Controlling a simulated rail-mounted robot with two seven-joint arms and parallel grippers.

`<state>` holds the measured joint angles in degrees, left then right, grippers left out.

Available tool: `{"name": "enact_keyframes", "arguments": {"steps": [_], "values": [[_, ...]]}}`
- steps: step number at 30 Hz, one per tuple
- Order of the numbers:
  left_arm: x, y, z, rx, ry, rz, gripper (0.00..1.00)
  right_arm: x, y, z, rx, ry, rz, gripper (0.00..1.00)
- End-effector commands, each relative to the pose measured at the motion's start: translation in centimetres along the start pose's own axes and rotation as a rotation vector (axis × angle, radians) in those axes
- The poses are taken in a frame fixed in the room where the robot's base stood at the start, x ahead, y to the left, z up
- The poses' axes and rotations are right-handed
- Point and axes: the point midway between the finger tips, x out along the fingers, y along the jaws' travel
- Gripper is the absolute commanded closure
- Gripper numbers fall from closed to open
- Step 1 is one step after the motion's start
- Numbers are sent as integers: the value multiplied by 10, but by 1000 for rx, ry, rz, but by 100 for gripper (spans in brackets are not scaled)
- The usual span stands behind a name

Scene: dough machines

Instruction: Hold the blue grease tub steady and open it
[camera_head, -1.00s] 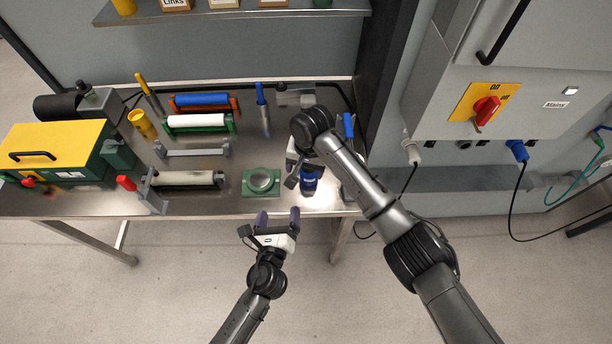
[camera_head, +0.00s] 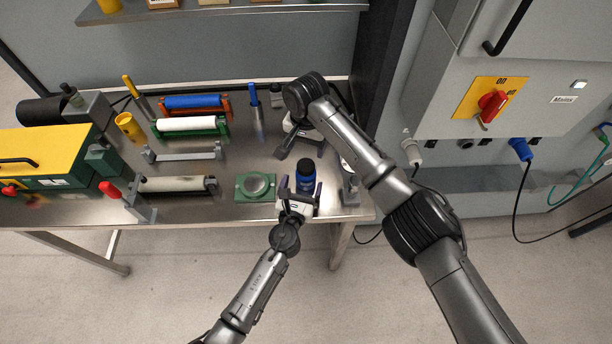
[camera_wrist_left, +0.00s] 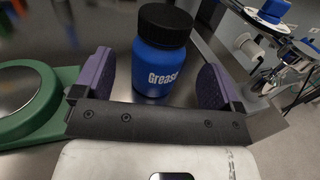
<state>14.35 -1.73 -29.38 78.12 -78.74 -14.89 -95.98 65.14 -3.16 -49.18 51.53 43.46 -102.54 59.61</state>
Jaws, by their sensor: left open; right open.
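The blue grease tub (camera_head: 305,178) stands upright on the steel table near its front edge, with its black lid (camera_head: 306,164) on. My right gripper (camera_head: 301,147) is open and empty behind the tub, apart from the lid.
A green-framed round dish (camera_head: 240,187) sits just left of the tub. A grey stand (camera_head: 349,185) is close on the right. The table's front edge is near.

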Motion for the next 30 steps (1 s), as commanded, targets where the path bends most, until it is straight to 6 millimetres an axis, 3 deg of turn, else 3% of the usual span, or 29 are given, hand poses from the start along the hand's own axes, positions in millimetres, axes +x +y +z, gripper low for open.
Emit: {"name": "enact_keyframes", "arguments": {"steps": [3, 9, 24, 30], "values": [[18, 0, 1, 0, 0, 0, 10, 0, 0, 0, 0, 0, 0, 27], [35, 0, 0, 2, 1, -1, 10, 0, 0, 0, -1, 0, 0, 27], [42, 0, 0, 0, 1, 0, 10, 0, 0, 0, -1, 0, 0, 27], [42, 0, 0, -1, 1, 0, 28, 0, 0, 0, 0, 0, 0, 27]]}}
